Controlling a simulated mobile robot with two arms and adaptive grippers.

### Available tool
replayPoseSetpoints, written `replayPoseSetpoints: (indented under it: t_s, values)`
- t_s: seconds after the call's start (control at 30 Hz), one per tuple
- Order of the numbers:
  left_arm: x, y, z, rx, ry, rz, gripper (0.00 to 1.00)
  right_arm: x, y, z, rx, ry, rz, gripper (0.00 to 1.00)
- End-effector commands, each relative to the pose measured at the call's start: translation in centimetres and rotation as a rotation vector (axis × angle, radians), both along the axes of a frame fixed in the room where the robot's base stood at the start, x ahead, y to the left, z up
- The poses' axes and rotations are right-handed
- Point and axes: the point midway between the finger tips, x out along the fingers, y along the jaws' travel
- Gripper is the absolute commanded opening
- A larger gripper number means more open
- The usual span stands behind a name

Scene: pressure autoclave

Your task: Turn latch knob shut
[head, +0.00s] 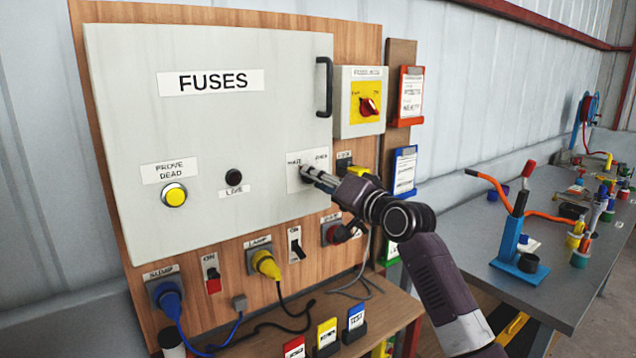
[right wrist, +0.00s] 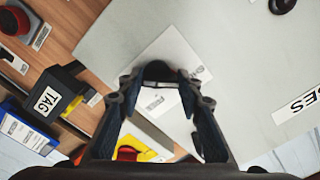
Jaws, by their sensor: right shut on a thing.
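The grey fuse box door (head: 290,90) labelled FUSES looks closed against its box on the wooden board. My right gripper (head: 308,172) is at the door's lower right, against a white label plate (head: 296,183). In the right wrist view, my right gripper's fingertips (right wrist: 159,82) are shut on a dark round latch knob (right wrist: 158,70) in front of that plate. The fingers hide most of the knob in the head view, and I cannot tell its angle. My left gripper is not in view.
A black door handle (head: 324,87) and a yellow isolator with a red knob (head: 368,106) are up and right of my gripper. Plugs and switches line the board below. A shelf with tags (head: 327,333) is underneath. A grey bench (head: 545,200) with tools stands right.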

Motion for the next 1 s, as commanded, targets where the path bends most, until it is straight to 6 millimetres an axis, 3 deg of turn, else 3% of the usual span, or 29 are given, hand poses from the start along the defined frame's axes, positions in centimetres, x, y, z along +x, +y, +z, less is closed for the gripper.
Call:
replayPoseSetpoints:
  t_s: [0.47, 0.5, 0.63, 1.0]
  values:
    - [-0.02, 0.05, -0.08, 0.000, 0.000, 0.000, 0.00, 0.02, 0.01, -0.16, -0.016, -0.008, 0.000, 0.09]
    - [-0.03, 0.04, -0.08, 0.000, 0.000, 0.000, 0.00, 0.02, 0.01, -0.16, -0.016, -0.008, 0.000, 0.34]
    - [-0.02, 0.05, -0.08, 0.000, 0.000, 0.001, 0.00, 0.01, 0.01, -0.13, -0.015, -0.008, 0.000, 0.48]
    - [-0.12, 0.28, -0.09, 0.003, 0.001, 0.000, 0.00, -0.17, -0.16, -0.06, -0.012, -0.008, -0.001, 0.51]
